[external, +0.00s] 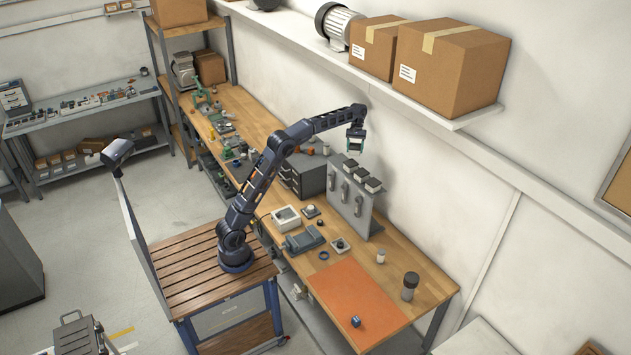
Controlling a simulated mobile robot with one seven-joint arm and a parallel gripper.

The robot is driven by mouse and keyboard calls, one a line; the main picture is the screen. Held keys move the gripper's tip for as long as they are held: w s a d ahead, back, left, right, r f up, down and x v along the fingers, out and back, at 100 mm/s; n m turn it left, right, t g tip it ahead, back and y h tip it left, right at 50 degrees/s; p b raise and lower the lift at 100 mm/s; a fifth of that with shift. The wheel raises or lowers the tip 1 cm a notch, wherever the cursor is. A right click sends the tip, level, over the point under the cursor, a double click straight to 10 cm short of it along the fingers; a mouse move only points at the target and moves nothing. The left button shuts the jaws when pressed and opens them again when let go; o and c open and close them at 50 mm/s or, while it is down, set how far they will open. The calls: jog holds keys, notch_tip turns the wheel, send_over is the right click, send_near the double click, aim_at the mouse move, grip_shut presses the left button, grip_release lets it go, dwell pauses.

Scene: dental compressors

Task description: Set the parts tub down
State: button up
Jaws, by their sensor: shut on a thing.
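My gripper (356,134) is raised at the end of my outstretched arm, in front of the wall and above the back of the wooden workbench. It is shut on a small dark teal thing with a pale part (354,146), which I take to be the parts tub. The thing is tiny in this view, and the fingers hide part of it, so its shape and contents are unclear.
The grey panel (350,205) and a dark drawer cabinet (303,176) stand below my gripper. A white-rimmed box (286,218) sits nearer. The orange mat (352,294) is mostly clear, with a blue cube (355,321) on it. A shelf (455,118) with cartons (452,68) overhangs.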

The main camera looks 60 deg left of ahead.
jog(key=s+d+r+m+g+y, duration=0.1)
jog(key=s+d+r+m, duration=0.1)
jog(key=d, duration=1.6)
jog(key=s+d+r+m, duration=0.1)
jog(key=s+d+m, duration=0.15)
jog(key=d, duration=1.55)
jog(key=s+d+f+m+y, duration=0.1)
jog(key=s+d+f+m, duration=0.1)
jog(key=s+d+f, duration=0.85)
jog(key=s+d+f+m+y, duration=0.15)
jog(key=s+d+f, duration=0.55)
jog(key=d, duration=0.7)
jog(key=s+d+f+m, duration=0.2)
jog(key=s+d+f, duration=0.5)
jog(key=s+d, duration=0.4)
jog(key=f, duration=0.6)
jog(key=w+f, duration=0.1)
jog(key=f, duration=1.2)
jog(key=shift+w+d+f, duration=0.15)
jog(key=shift+d, duration=0.1)
jog(key=shift+g, duration=0.3)
jog(key=o, duration=0.8)
jog(key=shift+f, duration=0.15)
jog(key=o, duration=0.3)
jog(key=shift+o, duration=0.2)
